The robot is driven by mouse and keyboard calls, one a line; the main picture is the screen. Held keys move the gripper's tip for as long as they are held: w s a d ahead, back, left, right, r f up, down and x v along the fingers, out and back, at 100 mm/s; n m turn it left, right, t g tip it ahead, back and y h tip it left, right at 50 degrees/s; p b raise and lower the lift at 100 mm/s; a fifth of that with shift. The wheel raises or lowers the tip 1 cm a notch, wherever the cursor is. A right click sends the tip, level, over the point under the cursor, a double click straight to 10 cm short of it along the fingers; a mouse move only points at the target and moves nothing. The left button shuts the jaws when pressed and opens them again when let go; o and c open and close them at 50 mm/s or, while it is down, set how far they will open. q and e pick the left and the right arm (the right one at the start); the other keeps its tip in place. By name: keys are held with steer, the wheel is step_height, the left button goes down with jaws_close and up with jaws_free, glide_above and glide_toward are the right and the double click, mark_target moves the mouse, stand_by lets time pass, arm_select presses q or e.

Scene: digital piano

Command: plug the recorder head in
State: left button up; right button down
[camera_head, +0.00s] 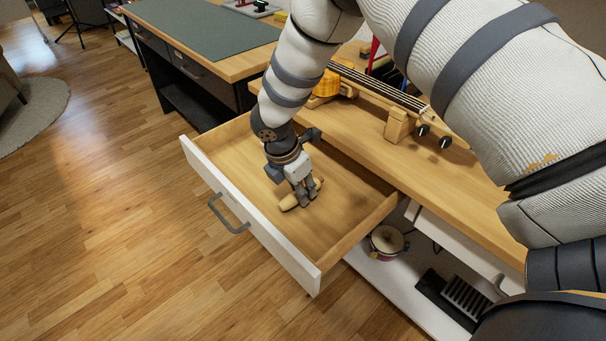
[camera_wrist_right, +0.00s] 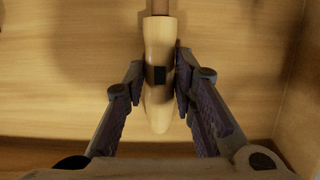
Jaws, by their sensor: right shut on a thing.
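My right gripper (camera_head: 304,192) reaches down into the open drawer (camera_head: 340,187). It is shut on a pale wooden recorder head (camera_head: 289,203), which shows as a light, rounded piece at the fingertips. In the right wrist view the recorder head (camera_wrist_right: 158,50) lies between the two fingers, with a dark window in its side and a tapered end toward the palm. A brown section (camera_wrist_right: 160,7) shows at its far end, cut by the picture's top edge. I cannot tell whether the head touches the drawer floor. My left gripper is not in view.
The drawer has a white front with a grey handle (camera_head: 229,217); its floor is otherwise bare. A violin-like instrument (camera_head: 380,85) lies on wooden supports on the desk (camera_head: 420,150). A small drum (camera_head: 386,241) stands on the shelf below. Another table (camera_head: 205,38) is behind.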

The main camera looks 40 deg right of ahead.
steer(key=shift+r+p, duration=0.95)
steer(key=shift+r, duration=1.9)
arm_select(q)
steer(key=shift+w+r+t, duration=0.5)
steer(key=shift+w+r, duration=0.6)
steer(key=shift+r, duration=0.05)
